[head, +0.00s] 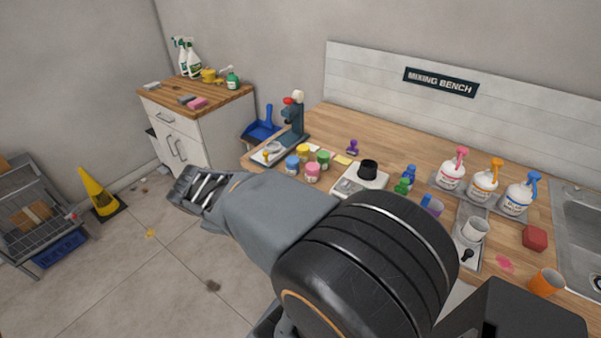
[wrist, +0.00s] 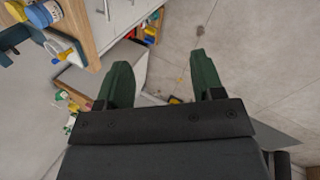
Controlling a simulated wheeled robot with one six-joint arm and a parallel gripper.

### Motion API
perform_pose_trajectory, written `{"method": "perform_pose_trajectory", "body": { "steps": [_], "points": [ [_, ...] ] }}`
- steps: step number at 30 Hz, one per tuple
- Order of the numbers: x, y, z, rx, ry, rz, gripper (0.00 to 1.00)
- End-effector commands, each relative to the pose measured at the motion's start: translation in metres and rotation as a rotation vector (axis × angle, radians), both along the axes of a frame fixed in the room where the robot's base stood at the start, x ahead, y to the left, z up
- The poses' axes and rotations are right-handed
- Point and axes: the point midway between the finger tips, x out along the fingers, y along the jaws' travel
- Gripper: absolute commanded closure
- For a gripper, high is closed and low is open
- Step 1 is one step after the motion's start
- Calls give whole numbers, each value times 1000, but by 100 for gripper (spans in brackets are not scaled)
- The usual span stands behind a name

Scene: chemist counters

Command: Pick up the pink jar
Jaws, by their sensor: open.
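The pink jar (head: 312,172) stands upright on the wooden mixing bench, near its front edge, in the head view. A blue jar (head: 292,165), a yellow jar (head: 303,152) and a green jar (head: 323,159) stand close around it. My gripper (head: 200,187) is over the floor, left of the bench and apart from the jars. In the wrist view my gripper (wrist: 158,75) is open, with nothing between its two green fingers. A blue jar (wrist: 44,13) shows at the top left there; I cannot make out the pink jar in that view.
A microscope-like stand (head: 293,122) is left of the jars, and a scale (head: 359,181) with a black cup is right of them.

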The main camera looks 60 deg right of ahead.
Motion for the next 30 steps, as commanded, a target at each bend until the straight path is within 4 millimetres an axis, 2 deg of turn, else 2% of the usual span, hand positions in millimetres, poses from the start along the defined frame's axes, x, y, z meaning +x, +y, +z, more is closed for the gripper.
{"method": "perform_pose_trajectory", "body": {
  "steps": [1,6,9,12,18,30],
  "points": [
    [1,-26,-8,-88,109,58,39],
    [7,-104,-15,-354,479,301,39],
    [13,-139,-17,-459,672,426,39],
    [17,-165,-19,-531,824,523,39],
    [23,-198,-25,-600,991,627,39],
    [11,-262,-47,-611,1017,643,39]
  ]
}}
